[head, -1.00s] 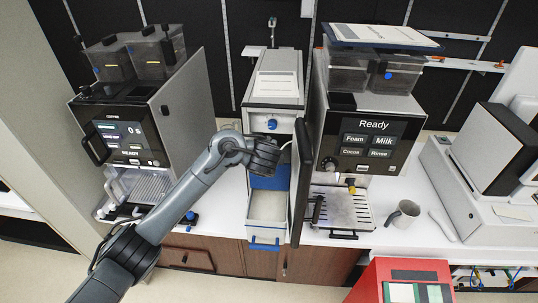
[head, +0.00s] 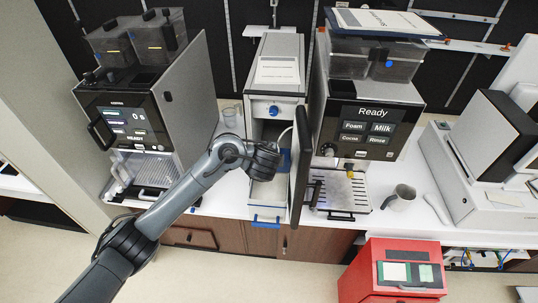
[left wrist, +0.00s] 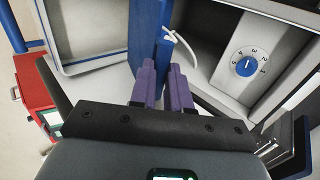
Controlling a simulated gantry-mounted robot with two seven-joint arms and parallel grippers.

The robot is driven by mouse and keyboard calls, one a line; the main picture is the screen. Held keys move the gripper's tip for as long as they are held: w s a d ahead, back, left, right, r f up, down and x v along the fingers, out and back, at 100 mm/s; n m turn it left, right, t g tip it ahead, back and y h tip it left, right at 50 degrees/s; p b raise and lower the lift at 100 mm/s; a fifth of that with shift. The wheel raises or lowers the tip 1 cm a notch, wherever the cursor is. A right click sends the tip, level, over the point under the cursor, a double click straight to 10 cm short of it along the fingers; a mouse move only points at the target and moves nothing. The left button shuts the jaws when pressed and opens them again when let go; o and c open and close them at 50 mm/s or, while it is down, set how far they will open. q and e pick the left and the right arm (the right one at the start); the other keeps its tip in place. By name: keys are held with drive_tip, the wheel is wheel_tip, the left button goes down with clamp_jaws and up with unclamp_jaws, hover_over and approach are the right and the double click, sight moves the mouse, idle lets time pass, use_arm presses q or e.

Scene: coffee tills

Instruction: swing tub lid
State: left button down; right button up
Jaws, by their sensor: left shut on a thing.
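A pale tub (head: 268,195) with a blue front handle (head: 267,221) sticks out of the narrow cooler (head: 273,90) between the two coffee machines. Its inside looks empty in the part that shows; its rim and wall fill the upper left of the left wrist view (left wrist: 88,62). My left gripper (head: 276,162) is over the tub's back part, in front of the cooler opening. In the left wrist view its purple fingers (left wrist: 163,75) are shut on the blue lid (left wrist: 150,30), seen nearly edge-on and raised. In the head view only a bit of the lid (head: 286,160) shows behind the gripper.
The cooler's dark open door (head: 300,170) stands close right of my gripper. A thin white hose (left wrist: 185,45) runs beside the lid. Coffee machines (head: 375,125) flank the cooler. A metal jug (head: 402,193) stands at right and a red box (head: 395,270) is below the counter.

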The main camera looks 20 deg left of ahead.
use_arm(q)
drive_tip(key=shift+r, duration=0.1)
drive_tip(key=s, duration=0.1)
drive_tip(key=s+f+p, duration=0.1)
drive_tip(key=s, duration=0.1)
drive_tip(key=shift+d+f, duration=0.35)
drive_tip(key=shift+f, duration=0.05)
drive_tip(key=shift+s, duration=0.1)
drive_tip(key=shift+s+d+f, duration=0.2)
drive_tip(key=shift+s+f, duration=0.45)
drive_tip(key=shift+s+d+f, duration=0.15)
drive_tip(key=shift+s+f, duration=0.45)
drive_tip(key=shift+f, duration=0.1)
